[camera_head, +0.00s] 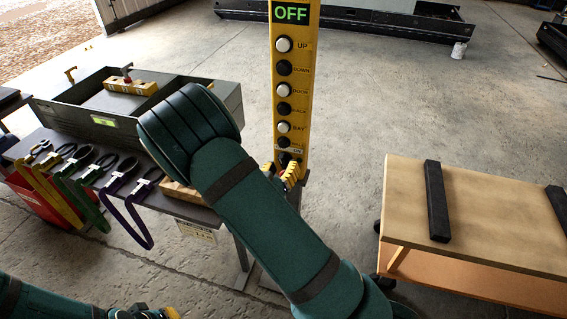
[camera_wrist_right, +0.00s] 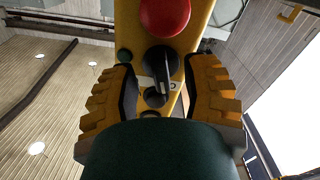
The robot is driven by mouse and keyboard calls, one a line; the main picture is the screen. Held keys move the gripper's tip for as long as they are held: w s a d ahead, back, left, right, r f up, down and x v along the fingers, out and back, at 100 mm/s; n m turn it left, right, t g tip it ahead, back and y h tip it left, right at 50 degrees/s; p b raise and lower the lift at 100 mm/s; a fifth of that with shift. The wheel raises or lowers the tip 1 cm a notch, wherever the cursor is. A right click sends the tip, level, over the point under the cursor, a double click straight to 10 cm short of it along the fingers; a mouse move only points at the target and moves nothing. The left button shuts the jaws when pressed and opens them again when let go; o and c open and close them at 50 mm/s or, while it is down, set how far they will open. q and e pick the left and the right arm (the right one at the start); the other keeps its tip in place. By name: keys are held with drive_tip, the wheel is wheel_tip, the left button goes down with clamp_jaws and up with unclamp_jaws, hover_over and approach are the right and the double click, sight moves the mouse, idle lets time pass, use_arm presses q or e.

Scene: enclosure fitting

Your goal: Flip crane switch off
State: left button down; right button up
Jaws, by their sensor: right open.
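The yellow crane pendant (camera_head: 291,90) hangs upright in the head view, with a green-lettered OFF display (camera_head: 291,13) at its top and a column of white and black buttons. In the right wrist view, a black rotary switch (camera_wrist_right: 161,66) sits on the pendant below a red button (camera_wrist_right: 165,14). My right gripper (camera_wrist_right: 160,98) is open, with one yellow finger on either side of the switch; contact cannot be told. In the head view, my arm hides most of the right gripper (camera_head: 291,174) at the pendant's lower end. My left gripper (camera_head: 150,313) is partly cut off at the bottom edge.
A red bin (camera_head: 40,200) stands at left. A wooden cart (camera_head: 480,215) with black bars stands at right. Open concrete floor lies behind.

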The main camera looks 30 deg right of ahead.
drive_tip(key=shift+x, duration=1)
clamp_jaws()
drive_tip(key=shift+a, duration=0.1)
drive_tip(key=shift+r+n+p, duration=0.1)
drive_tip(key=shift+n+p, duration=0.25)
drive_tip(key=shift+n, duration=0.65)
